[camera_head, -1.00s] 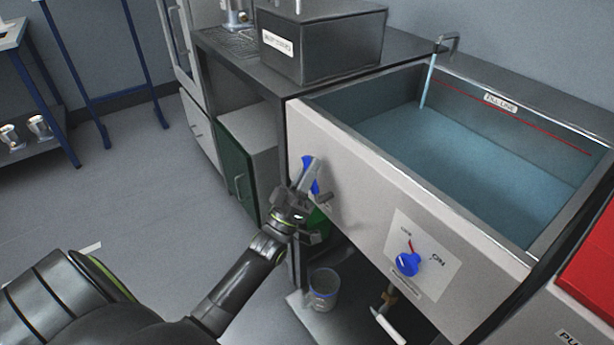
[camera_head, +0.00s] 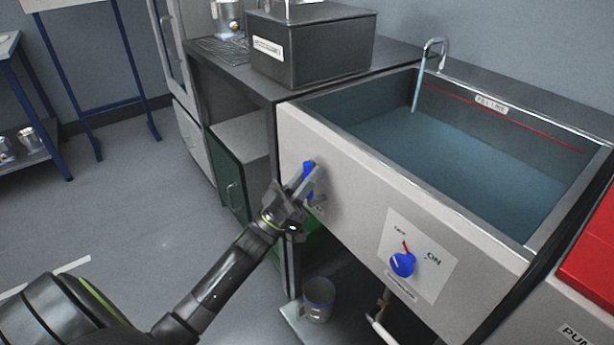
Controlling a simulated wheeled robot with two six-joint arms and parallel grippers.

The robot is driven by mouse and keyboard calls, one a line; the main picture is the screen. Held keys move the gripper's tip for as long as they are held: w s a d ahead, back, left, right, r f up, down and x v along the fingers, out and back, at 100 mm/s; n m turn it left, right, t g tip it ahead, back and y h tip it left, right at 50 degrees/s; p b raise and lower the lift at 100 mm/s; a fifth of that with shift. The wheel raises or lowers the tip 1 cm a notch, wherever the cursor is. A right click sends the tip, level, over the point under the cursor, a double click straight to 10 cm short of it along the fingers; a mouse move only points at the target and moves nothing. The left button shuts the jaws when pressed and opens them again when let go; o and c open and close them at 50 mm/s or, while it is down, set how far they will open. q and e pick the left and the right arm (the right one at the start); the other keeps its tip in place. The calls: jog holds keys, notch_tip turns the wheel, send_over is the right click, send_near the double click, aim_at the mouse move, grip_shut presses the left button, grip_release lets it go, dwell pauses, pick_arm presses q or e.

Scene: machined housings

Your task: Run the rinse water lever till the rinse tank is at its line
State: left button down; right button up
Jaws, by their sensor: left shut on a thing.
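The rinse tank (camera_head: 350,158) is a steel basin with a pale front panel. Water (camera_head: 450,160) stands in it below the red fill line (camera_head: 520,118), which is marked by a "FILL LINE" label (camera_head: 492,104). A stream runs from the spout (camera_head: 436,46) into the water. The blue lever (camera_head: 309,168) is on the left of the front panel. My left gripper (camera_head: 302,182) is shut on the lever, and its fingers hide part of it. My right gripper is not in view.
A blue knob (camera_head: 402,264) with OFF and ON marks is on the front panel. A dark box (camera_head: 312,50) stands on the bench left of the tank. A beaker (camera_head: 318,298) is below, and a red unit (camera_head: 590,250) is at the right.

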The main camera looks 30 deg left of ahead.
pick_arm(q)
jog(key=shift+r, duration=0.15)
jog(key=c, duration=1.4)
grip_release()
jog(key=shift+w+d, duration=0.1)
jog(key=shift+o, duration=0.2)
